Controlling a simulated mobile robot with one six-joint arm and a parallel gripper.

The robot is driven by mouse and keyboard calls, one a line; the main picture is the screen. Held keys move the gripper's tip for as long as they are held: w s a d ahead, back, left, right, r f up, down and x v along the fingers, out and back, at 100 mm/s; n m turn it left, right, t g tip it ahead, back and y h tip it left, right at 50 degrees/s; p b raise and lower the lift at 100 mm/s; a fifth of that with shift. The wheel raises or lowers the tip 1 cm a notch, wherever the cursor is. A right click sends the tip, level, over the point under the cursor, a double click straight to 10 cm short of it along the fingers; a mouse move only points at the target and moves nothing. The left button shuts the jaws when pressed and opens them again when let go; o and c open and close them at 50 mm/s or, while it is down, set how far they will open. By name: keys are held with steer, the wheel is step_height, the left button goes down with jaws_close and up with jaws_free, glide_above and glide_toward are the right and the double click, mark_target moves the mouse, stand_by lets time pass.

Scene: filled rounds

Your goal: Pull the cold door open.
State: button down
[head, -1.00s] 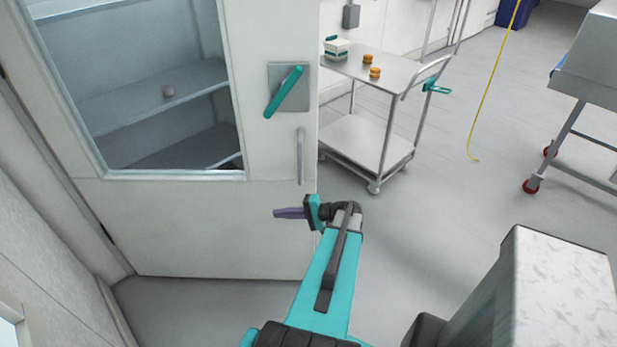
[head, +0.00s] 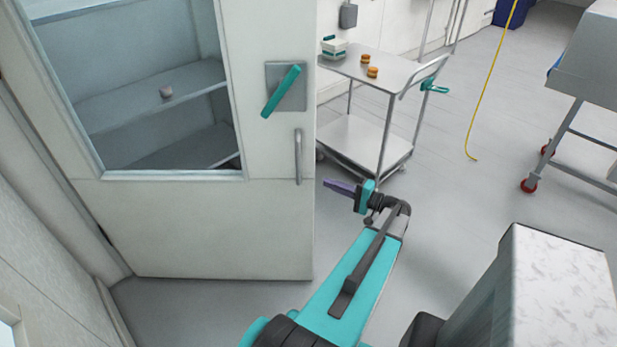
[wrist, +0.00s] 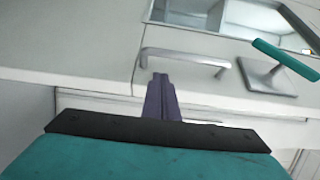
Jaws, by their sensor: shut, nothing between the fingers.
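The cold door (head: 200,230) is a pale panel with a large window showing shelves behind it. It carries a teal lever (head: 281,92) on a grey plate, tilted, and below that a vertical metal bar handle (head: 298,157). I cannot tell whether the door is ajar. My gripper (head: 328,184) is shut and empty, its purple fingers pointing left, just right of the door's free edge in the head view. In the wrist view my gripper's fingertips (wrist: 160,78) appear by one end of the bar handle (wrist: 185,58); contact is unclear. The lever (wrist: 285,60) shows at right there.
A steel cart (head: 365,130) with a small container and orange-brown items stands behind, right of the door. A wheeled grey unit (head: 585,60) is at far right. Open floor lies between.

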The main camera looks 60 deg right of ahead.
mark_target(306, 175)
steer(key=shift+w, duration=0.1)
steer(key=w+p, duration=0.1)
steer(key=w, duration=0.2)
steer(key=w+p, duration=0.1)
steer(key=w, duration=0.2)
steer(key=w+p, duration=0.2)
steer(key=shift+w+d, duration=0.3)
steer(key=shift+w, duration=0.6)
steer(key=shift+a, duration=0.2)
